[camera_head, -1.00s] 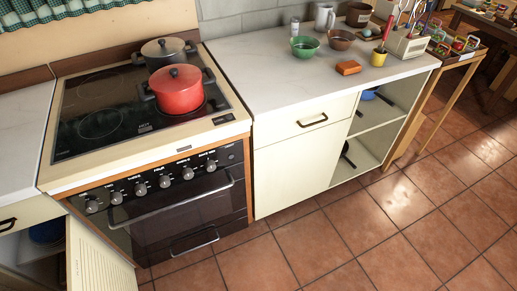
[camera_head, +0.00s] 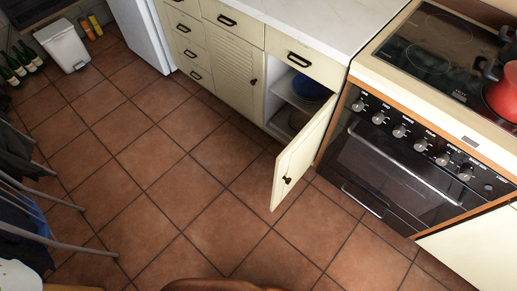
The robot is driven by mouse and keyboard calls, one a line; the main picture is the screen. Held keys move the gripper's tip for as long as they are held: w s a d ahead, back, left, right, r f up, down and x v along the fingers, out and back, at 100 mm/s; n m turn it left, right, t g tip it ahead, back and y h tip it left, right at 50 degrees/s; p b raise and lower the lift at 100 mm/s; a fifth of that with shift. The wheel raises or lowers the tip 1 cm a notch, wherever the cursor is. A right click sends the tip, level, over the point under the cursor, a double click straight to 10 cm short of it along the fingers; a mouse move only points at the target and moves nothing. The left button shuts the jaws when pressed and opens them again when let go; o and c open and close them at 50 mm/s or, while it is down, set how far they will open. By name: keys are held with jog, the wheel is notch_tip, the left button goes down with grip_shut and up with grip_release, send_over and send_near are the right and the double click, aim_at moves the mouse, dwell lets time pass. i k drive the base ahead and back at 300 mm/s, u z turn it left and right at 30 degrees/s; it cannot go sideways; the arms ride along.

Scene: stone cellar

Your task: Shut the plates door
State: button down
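The open cream cabinet door (camera_head: 297,163) stands out from the counter, just left of the oven. Its dark knob (camera_head: 287,180) is near the free edge. Behind it, the open cabinet (camera_head: 272,100) shows shelves with blue plates (camera_head: 306,88) on the upper one and a pale dish (camera_head: 298,120) on the lower one. My gripper is not in view.
The black oven (camera_head: 400,165) with its hob is right of the door, with a red pot (camera_head: 503,92) at the edge. Tiled floor (camera_head: 190,200) is clear in front. Chairs (camera_head: 50,215) stand at left; a white bin (camera_head: 66,48) and bottles (camera_head: 22,62) are at the back left.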

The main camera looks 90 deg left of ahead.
aim_at(292, 163)
jog(key=u, duration=2.7)
jog(key=k, duration=1.25)
jog(key=u, duration=0.9)
jog(key=i, duration=1.45)
jog(key=z, duration=0.5)
